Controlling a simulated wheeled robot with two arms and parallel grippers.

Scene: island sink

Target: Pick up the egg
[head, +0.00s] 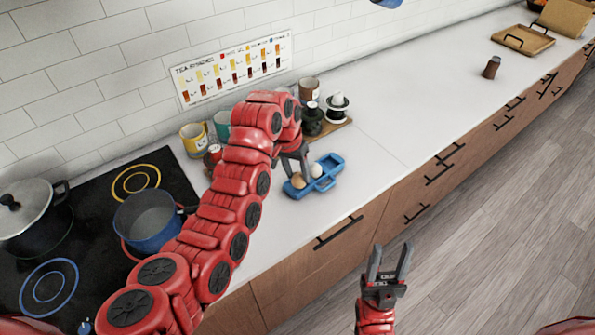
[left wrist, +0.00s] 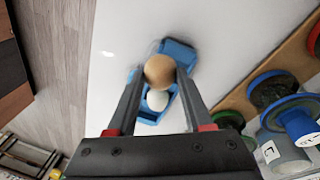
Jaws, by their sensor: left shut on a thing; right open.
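A brown egg (left wrist: 160,69) sits between the fingertips of my left gripper (left wrist: 160,77), which is shut on it. In the head view the brown egg (head: 297,184) shows at the left end of a blue egg tray (head: 328,180), with my left gripper (head: 293,174) coming down on it from behind. I cannot tell whether the egg is clear of the tray. A white egg (head: 316,170) rests in the tray; it also shows in the left wrist view (left wrist: 157,100). My right gripper (head: 389,263) is open and empty, in front of the counter over the floor.
A wooden board with dark jars (head: 338,110) stands behind the tray. Mugs (head: 195,139) line the wall. A blue pot (head: 148,220) sits on the stove at left. The counter right of the tray is clear up to a brown bottle (head: 491,67).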

